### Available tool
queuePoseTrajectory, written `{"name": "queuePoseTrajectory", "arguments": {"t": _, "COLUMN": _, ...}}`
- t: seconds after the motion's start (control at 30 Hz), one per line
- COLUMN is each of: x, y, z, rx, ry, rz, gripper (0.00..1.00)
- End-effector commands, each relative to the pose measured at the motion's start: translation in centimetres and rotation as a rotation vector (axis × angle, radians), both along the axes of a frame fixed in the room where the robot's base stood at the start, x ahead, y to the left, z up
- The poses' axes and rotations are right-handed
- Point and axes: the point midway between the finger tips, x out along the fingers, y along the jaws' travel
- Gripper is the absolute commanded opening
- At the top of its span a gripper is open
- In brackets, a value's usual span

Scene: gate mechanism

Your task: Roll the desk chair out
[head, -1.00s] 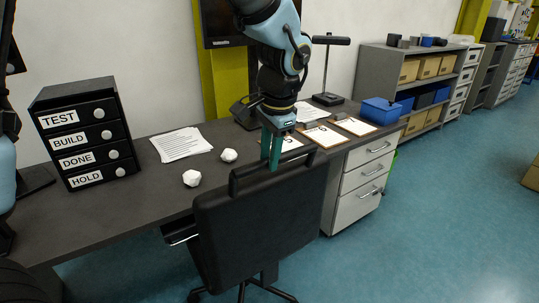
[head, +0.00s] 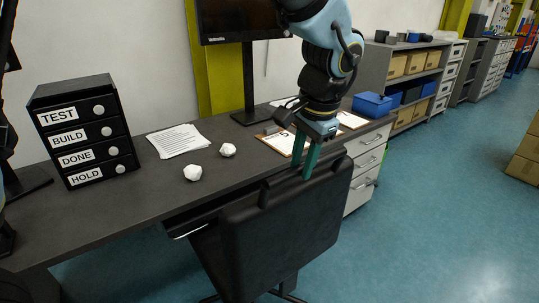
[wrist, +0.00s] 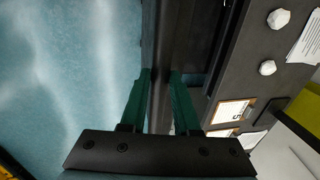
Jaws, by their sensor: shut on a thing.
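The black desk chair (head: 285,235) stands at the front of the dark desk (head: 120,205), its backrest turned at an angle to the desk edge. My gripper (head: 306,165) has its green fingers down around the bar at the top of the backrest. In the wrist view my gripper (wrist: 160,85) is shut on the dark bar (wrist: 160,60), one finger on each side. The chair's seat is mostly hidden behind the backrest, and its base shows only partly at the bottom of the head view.
A black drawer box (head: 84,130), paper sheets (head: 178,140) and two crumpled paper balls (head: 192,173) are on the desk. A white drawer unit (head: 366,165) stands under its right end. Open blue floor (head: 430,220) lies to the right, with cardboard boxes (head: 527,150) at the far right.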

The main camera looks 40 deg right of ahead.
Motion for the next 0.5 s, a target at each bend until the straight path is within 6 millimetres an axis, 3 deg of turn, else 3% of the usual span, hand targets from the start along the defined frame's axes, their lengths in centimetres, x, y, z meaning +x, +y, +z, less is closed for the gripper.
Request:
{"name": "queuePoseTrajectory", "arguments": {"t": 0.03, "x": -2.5, "y": -0.4, "z": -0.2, "rx": 0.002, "ry": 0.005, "rz": -0.013, "gripper": 0.0}}
{"name": "queuePoseTrajectory", "arguments": {"t": 0.5, "x": -19.4, "y": 0.3, "z": -0.2, "rx": 0.003, "ry": 0.006, "rz": -0.013, "gripper": 0.0}}
